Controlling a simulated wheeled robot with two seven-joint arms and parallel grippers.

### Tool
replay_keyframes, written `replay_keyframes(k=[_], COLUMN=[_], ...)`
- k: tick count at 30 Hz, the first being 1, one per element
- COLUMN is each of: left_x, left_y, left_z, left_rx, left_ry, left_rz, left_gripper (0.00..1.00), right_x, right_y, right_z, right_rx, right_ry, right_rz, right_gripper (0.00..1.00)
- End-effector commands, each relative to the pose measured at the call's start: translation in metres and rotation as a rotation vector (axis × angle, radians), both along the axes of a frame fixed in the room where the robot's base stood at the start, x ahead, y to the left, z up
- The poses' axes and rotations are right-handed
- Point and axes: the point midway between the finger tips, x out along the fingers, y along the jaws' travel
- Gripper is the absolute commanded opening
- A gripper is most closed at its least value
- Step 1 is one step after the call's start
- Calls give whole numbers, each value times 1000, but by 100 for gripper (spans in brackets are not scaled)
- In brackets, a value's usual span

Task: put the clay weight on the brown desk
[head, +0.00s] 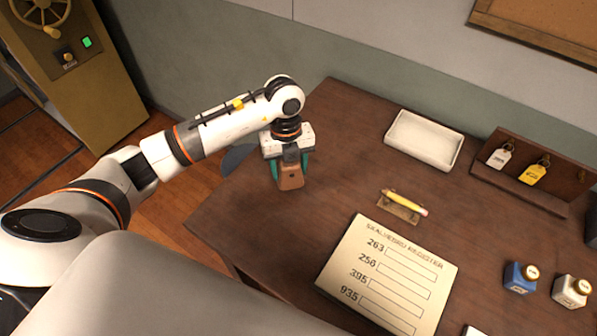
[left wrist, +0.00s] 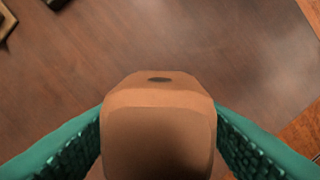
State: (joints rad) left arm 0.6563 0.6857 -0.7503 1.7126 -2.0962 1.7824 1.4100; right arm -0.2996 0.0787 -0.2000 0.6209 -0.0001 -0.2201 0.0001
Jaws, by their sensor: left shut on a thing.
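The clay weight (head: 291,177) is a small orange-brown block with a dark hole near its top. My left gripper (head: 290,168) is shut on it, with teal fingers on both sides. In the left wrist view the weight (left wrist: 158,130) fills the lower middle between the fingers. The weight is over the left part of the brown desk (head: 330,130). I cannot tell whether its underside touches the desk. My right gripper is not in view.
A white tray (head: 424,140) is at the back. A pencil (head: 405,201) lies on a small holder, near a register sheet (head: 390,275). A tag rack (head: 530,185) and small blue (head: 519,277) and white (head: 571,291) bottles are at the right. Desk around the weight is clear.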

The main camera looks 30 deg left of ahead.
Motion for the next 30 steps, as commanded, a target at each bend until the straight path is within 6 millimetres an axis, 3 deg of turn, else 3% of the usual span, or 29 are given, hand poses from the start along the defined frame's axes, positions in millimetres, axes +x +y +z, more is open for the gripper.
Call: replay_keyframes(k=[12,17,18,21,30], left_x=[0,0,0,0,0], left_y=[0,0,0,0,0], left_z=[-43,-44,-44,-44,-43], left_rx=[-1,0,0,0,1], left_ry=[1,-1,0,0,-1], left_rz=[0,-1,-1,0,0], left_gripper=[24,24,59,75,78], right_x=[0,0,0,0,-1], right_y=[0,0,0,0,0], right_z=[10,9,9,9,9], right_rx=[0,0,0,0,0], right_ry=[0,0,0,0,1], right_rz=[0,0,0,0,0], right_gripper=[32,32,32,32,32])
